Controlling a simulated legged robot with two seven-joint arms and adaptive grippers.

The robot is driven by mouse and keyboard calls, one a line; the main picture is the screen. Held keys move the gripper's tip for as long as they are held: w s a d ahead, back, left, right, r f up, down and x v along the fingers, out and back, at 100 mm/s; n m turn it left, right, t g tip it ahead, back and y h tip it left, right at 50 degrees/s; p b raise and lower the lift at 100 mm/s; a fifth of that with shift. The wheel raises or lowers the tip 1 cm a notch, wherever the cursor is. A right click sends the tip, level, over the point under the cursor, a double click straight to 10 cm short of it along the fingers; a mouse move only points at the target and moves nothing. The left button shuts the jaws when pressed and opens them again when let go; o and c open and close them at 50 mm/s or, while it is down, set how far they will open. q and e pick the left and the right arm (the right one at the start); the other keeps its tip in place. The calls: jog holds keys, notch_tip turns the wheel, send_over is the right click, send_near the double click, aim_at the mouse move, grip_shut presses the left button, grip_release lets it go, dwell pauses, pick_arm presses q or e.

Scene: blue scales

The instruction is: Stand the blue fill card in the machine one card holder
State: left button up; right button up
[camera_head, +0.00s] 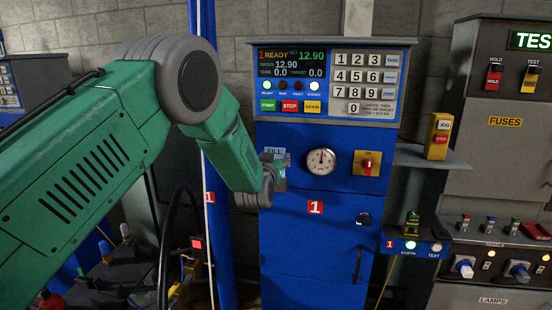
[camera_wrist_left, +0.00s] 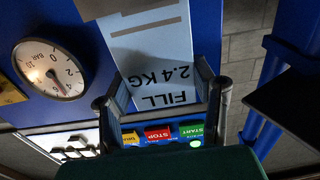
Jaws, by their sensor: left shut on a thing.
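The blue fill card (camera_head: 274,151), pale blue and marked FILL, is upright against the front of blue machine one (camera_head: 315,240), left of the dial. In the left wrist view the card (camera_wrist_left: 155,55) appears upside down and reads FILL 2.4 KG. My left gripper (camera_wrist_left: 163,80) is shut on the card, with a finger at each side edge. In the head view this gripper (camera_head: 272,170) is partly hidden by its own wrist. A grey edge (camera_wrist_left: 92,8) by the card's far end looks like the card holder; how far the card is inside cannot be told. My right gripper is out of view.
A round dial (camera_head: 321,161) and a yellow box with a red knob (camera_head: 367,164) sit right of the card. Buttons and a keypad (camera_head: 365,82) are above. A blue post (camera_head: 215,220) stands left of the machine.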

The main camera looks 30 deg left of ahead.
pick_arm(q)
jog(key=shift+f, duration=0.4)
jog(key=shift+f+b, duration=0.85)
jog(key=shift+f, duration=0.05)
dwell(0.4)
jog(key=o, duration=1.5)
jog(key=shift+s, duration=0.15)
jog(key=shift+v, duration=5.8)
